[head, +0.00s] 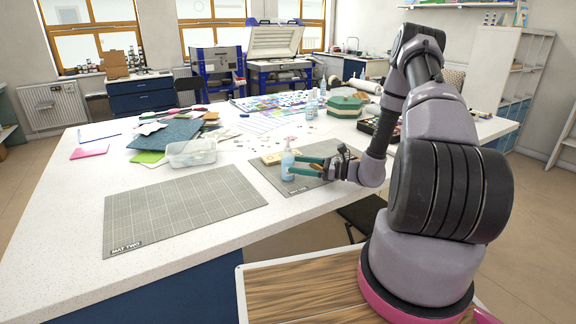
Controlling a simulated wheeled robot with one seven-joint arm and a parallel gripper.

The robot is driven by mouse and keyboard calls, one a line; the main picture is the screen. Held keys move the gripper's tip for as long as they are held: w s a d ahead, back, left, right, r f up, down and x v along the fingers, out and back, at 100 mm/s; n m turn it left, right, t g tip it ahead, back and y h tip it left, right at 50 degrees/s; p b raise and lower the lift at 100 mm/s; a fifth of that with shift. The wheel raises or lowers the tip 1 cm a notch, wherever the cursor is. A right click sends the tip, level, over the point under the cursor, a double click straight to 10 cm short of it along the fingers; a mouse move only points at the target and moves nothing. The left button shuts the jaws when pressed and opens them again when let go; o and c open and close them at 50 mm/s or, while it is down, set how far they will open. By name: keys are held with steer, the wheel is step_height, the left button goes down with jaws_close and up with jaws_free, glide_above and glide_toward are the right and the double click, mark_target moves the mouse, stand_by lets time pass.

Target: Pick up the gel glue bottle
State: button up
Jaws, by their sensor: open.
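The gel glue bottle (287,165) is a light blue bottle with a pale, pinkish top. It stands upright on the right-hand grey cutting mat (264,177). My gripper (297,166) reaches in from the right, low over that mat. Its green-tipped fingers are spread apart, one on the far side and one on the near side, and the bottle stands at or between their tips. I cannot tell from this view whether the fingers touch the bottle.
A yellowish block (271,158) lies just behind the bottle. A clear plastic bin (191,153) stands left of it, and a second cutting mat (180,208) lies bare at the front left. Coloured sheets, more bottles and a green case (345,105) are farther back.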

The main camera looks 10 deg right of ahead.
mark_target(287, 163)
steer(key=x, duration=0.4)
steer(key=shift+w+a, duration=0.1)
steer(key=shift+a, duration=0.25)
jaws_close()
steer(key=shift+r, duration=0.1)
step_height(287, 163, up, 10)
steer(key=shift+f, duration=0.1)
